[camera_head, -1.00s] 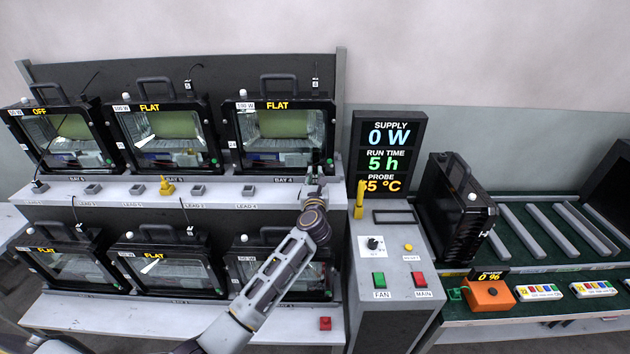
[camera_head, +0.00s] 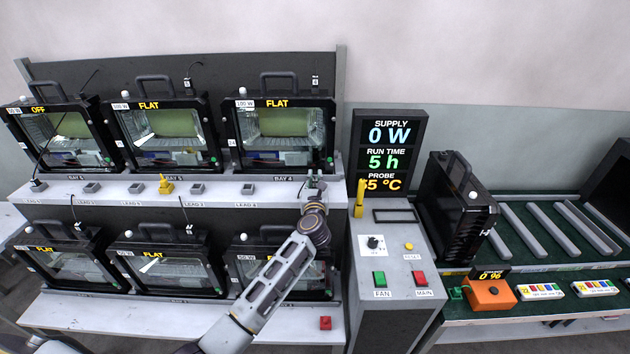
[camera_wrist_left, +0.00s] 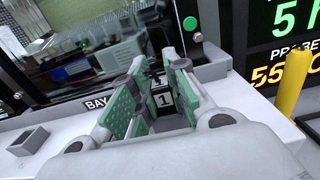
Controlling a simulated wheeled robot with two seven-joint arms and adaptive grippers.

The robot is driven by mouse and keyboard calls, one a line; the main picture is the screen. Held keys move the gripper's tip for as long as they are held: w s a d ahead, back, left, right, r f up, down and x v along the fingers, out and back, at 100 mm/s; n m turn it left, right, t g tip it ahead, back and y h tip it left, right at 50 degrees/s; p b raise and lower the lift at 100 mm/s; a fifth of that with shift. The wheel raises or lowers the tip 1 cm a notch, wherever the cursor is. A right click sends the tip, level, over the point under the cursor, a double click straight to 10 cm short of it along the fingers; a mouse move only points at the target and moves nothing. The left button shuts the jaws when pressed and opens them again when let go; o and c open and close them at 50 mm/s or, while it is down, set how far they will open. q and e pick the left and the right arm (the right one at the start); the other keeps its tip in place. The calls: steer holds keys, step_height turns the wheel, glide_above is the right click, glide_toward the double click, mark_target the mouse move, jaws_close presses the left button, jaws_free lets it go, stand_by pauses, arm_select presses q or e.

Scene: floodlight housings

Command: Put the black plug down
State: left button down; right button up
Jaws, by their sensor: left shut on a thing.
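My left gripper (camera_head: 314,178) is over the right end of the upper shelf (camera_head: 270,198), in front of the top right floodlight housing (camera_head: 284,125). In the left wrist view its green-padded fingers (camera_wrist_left: 155,97) are shut on the black plug (camera_wrist_left: 162,99), which carries a white label with a 1. The fingers hide most of the plug, and I cannot tell whether it touches the shelf. A grey socket block (camera_head: 248,189) stands on the shelf to the left, apart from the gripper. My right gripper is not in view.
More grey blocks and a yellow plug (camera_head: 166,185) stand along the shelf. The control console (camera_head: 395,262), with a yellow probe (camera_head: 359,198), stands close on the right. Lower housings (camera_head: 160,265) are under the shelf. The shelf between block and gripper is clear.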

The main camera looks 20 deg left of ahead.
arm_select(q)
steer(key=shift+f, duration=0.15)
steer(key=c, duration=1.4)
jaws_free()
steer(key=shift+r, duration=0.2)
steer(key=shift+r+p, duration=0.35)
steer(key=shift+r, duration=0.05)
steer(key=b+v, duration=0.1)
steer(key=v, duration=1.1)
steer(key=shift+r, duration=0.1)
steer(key=shift+r, duration=0.1)
